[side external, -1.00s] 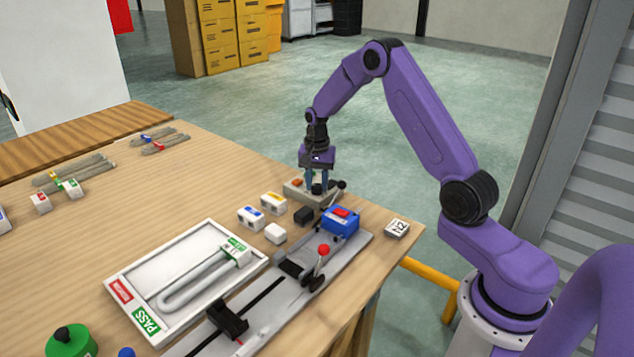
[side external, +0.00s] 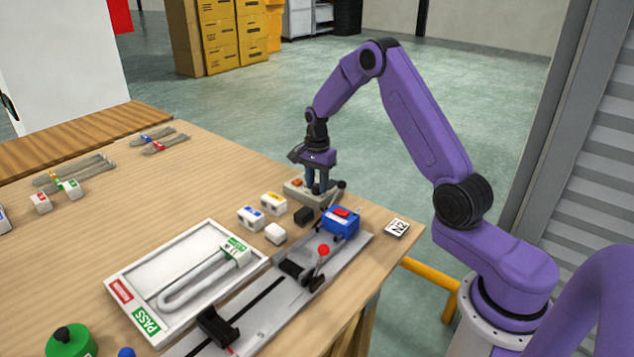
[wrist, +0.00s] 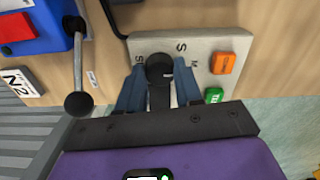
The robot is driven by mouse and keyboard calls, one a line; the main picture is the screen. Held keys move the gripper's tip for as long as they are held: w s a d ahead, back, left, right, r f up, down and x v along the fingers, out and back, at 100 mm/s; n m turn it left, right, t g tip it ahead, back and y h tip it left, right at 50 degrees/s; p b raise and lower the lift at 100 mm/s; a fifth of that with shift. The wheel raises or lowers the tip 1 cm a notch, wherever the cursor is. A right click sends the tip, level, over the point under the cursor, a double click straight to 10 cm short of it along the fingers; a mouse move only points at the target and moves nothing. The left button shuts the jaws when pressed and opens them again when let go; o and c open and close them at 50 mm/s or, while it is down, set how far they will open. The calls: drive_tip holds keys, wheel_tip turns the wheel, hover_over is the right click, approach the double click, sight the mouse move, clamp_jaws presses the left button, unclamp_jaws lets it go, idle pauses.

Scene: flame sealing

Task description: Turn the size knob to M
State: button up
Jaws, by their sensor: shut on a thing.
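The size knob (wrist: 160,68) is a round black knob on a pale grey control box (wrist: 205,45). In the wrist view the blue fingers of my gripper (wrist: 160,80) are shut on it, one at each side. An S is printed on the box beyond the knob, a partly hidden S lies to its left and a partly hidden M to its right. I cannot tell which mark the knob points to. In the side view the control box (side external: 294,188) sits near the table's far edge, with my gripper (side external: 317,189) pointing down onto it.
The box carries an orange button (wrist: 223,63) and a green one (wrist: 214,95). A blue unit (side external: 341,222) and a lever with a black ball (wrist: 79,103) are close beside it. Small white blocks (side external: 251,217) and a white tray (side external: 205,227) lie nearer the camera.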

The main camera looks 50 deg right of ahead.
sight(317, 185)
drive_tip(key=shift+r, duration=0.1)
drive_tip(key=o, duration=1)
drive_tip(key=shift+o, duration=0.2)
wheel_tip(317, 185, up, 17)
drive_tip(key=shift+r, duration=0.2)
